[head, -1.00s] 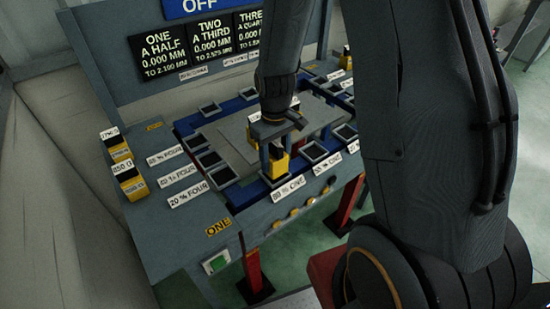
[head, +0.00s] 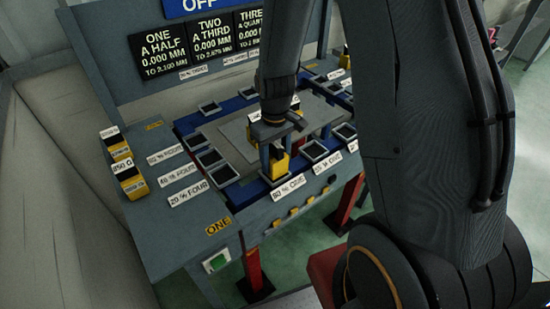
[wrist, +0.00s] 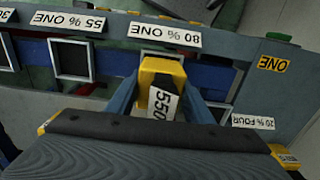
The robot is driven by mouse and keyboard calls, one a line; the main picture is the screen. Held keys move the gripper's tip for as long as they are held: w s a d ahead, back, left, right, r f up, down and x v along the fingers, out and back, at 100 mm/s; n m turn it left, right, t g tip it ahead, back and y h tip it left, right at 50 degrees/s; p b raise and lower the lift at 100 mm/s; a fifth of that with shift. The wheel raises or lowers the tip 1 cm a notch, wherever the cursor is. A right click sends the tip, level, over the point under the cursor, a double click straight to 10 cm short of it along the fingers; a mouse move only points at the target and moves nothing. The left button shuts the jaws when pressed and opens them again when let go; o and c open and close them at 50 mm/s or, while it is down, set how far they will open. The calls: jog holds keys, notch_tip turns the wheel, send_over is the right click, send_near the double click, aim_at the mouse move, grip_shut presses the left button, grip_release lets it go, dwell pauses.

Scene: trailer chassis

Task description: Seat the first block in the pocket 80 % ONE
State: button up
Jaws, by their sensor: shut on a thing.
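My gripper (head: 277,158) is shut on a yellow block (head: 281,163) with a dark front and a white label. In the wrist view the block (wrist: 160,74) is between the two blue-grey fingers, and its label reads "550". The block is over the pocket behind the "80 % ONE" label (head: 288,191). In the wrist view the block covers much of that pocket, whose pale rim (wrist: 176,55) shows behind it beside the label (wrist: 165,33). I cannot tell whether the block's bottom is inside the pocket or just above it.
The "55 % ONE" pocket (wrist: 73,60) is empty, beside the block. Two yellow-and-black blocks stand on the left of the bench, one nearer (head: 131,181) and one farther (head: 117,148). Several framed pockets surround a grey plate (head: 236,132). An upright display panel (head: 165,50) stands at the back.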

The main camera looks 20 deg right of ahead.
aim_at(275, 143)
jog(key=shift+f+b, duration=0.5)
jog(key=shift+f, duration=0.4)
jog(key=o, duration=1.6)
jog(key=shift+r, duration=0.15)
jog(key=shift+r+b, duration=0.95)
jog(key=shift+r, duration=2.85)
